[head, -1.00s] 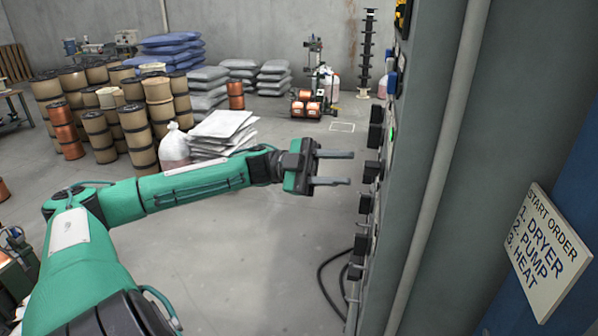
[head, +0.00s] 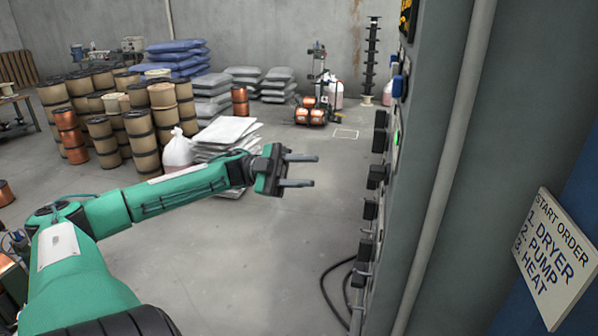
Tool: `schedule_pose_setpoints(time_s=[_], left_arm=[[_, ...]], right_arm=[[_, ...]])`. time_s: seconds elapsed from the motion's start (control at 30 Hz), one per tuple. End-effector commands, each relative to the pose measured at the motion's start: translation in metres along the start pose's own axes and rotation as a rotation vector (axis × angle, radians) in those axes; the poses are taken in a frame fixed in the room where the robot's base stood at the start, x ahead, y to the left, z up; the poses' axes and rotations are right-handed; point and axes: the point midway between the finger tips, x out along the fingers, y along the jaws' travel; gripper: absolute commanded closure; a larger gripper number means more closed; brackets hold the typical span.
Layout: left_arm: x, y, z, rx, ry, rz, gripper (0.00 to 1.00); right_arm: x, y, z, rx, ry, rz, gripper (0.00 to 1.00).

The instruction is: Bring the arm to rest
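My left arm is green and reaches in from the left of the head view. Its gripper (head: 309,171) is open, with two grey parallel fingers pointing right and nothing between them. It hangs in free air, clear of the control panel (head: 388,150) on the right. The panel is seen almost edge-on, with a row of black switches (head: 372,176) and a lit green light (head: 396,138). My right gripper does not show.
A sign (head: 554,255) reads "START ORDER 1. DRYER 2. PUMP 3. HEAT". A pale pipe (head: 450,150) runs down the panel's cabinet. Spools (head: 140,127), sacks (head: 176,60) and a wheeled machine (head: 312,110) stand behind. A black cable (head: 325,280) lies on the floor, which is otherwise open.

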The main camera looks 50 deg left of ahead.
Motion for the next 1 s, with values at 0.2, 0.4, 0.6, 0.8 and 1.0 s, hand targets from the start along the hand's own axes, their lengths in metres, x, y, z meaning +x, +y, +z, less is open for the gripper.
schedule_pose_setpoints(time_s=[0.2, 0.4, 0.6, 0.8, 1.0], left_arm=[[-0.010, 0.001, 0.000, 0.000, -0.001, 0.001, 0.65], [-0.010, 0.001, 0.000, -0.001, -0.001, 0.001, 0.65], [-0.010, 0.001, 0.000, 0.000, -0.001, 0.001, 0.65], [-0.017, 0.000, 0.007, -0.001, -0.018, -0.027, 0.65], [-0.086, 0.010, 0.079, -0.016, -0.200, -0.282, 0.65]], right_arm=[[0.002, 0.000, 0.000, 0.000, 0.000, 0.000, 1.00], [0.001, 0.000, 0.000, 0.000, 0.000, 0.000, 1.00], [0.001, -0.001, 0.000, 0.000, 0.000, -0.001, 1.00], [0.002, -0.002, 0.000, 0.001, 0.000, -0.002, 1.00], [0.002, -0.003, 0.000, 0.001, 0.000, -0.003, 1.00]])
